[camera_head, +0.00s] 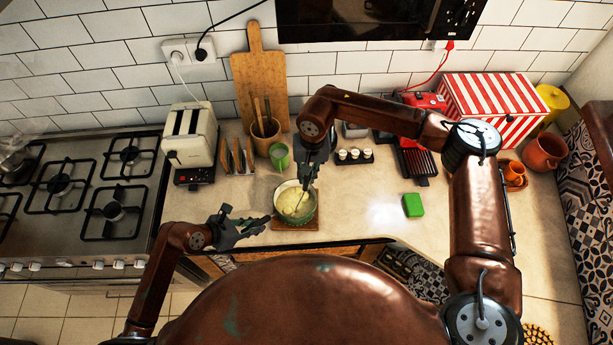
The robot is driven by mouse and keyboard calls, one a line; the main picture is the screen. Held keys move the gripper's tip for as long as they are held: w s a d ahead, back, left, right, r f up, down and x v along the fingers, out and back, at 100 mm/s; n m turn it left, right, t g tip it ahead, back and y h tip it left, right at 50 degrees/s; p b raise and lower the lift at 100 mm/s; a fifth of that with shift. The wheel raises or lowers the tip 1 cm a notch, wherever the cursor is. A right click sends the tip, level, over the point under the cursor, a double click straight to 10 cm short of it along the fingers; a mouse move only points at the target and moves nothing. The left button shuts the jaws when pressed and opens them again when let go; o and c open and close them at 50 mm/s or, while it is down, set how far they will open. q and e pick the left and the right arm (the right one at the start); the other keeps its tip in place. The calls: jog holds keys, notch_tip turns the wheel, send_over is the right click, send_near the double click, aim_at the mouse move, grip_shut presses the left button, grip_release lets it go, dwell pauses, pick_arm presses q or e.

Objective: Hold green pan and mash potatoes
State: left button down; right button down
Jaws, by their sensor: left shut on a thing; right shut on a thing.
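The green pan (313,213) stands on a brown board (283,225) near the counter's front edge. Pale yellow potatoes (296,203) fill its bottom. My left gripper (254,226) is at the pan's left side, shut on what looks like the pan's handle (265,219). My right gripper (307,178) is above the pan, pointing down, shut on a thin masher (301,198) whose lower end reaches into the potatoes. The masher is mostly hidden by the gripper and its head cannot be made out.
A gas stove (75,190) is at the left, beside a cream toaster (190,135).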

jog(key=shift+a+r, duration=0.15)
jog(key=shift+a, duration=0.25)
jog(key=shift+w+a+f, duration=0.3)
jog(key=shift+w+a, duration=0.5)
jog(key=shift+a, duration=0.2)
